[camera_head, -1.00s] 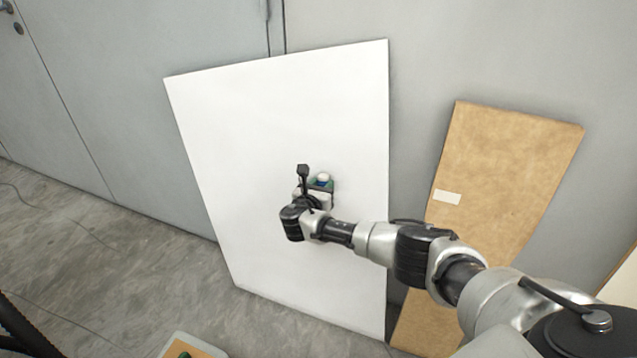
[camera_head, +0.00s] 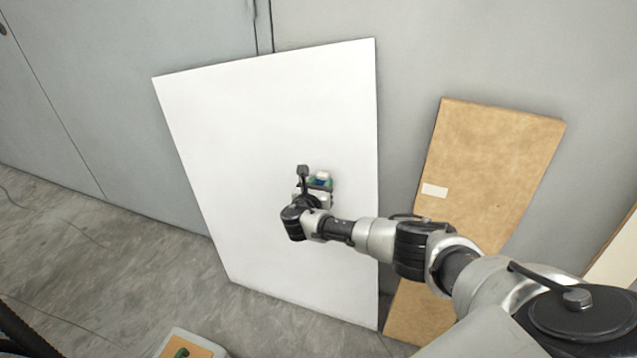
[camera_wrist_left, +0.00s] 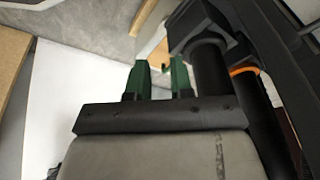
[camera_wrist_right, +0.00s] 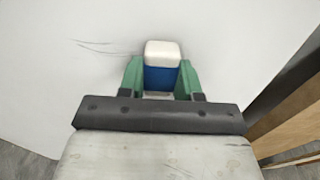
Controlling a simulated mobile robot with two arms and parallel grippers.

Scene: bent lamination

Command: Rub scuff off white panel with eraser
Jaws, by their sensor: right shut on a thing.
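The white panel (camera_head: 270,110) leans against the grey wall in the head view. It fills much of the right wrist view (camera_wrist_right: 45,60). There, thin dark scuff lines (camera_wrist_right: 108,47) lie just left of the eraser. The eraser (camera_wrist_right: 162,65) has a white top and a blue sleeve. My right gripper (camera_wrist_right: 158,82) is shut on the sleeve, with the white end toward the panel; I cannot tell for certain whether it touches. In the head view, my right gripper (camera_head: 319,186) is in front of the panel's lower middle. My left gripper (camera_wrist_left: 161,80) shows two green fingers apart with nothing between them.
A brown board (camera_head: 490,150) with a small white label leans on the wall right of the panel. Another board edge (camera_head: 612,250) is at the far right. A tray (camera_head: 185,345) with a green item stands at the bottom. The grey floor at left holds only a thin cable.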

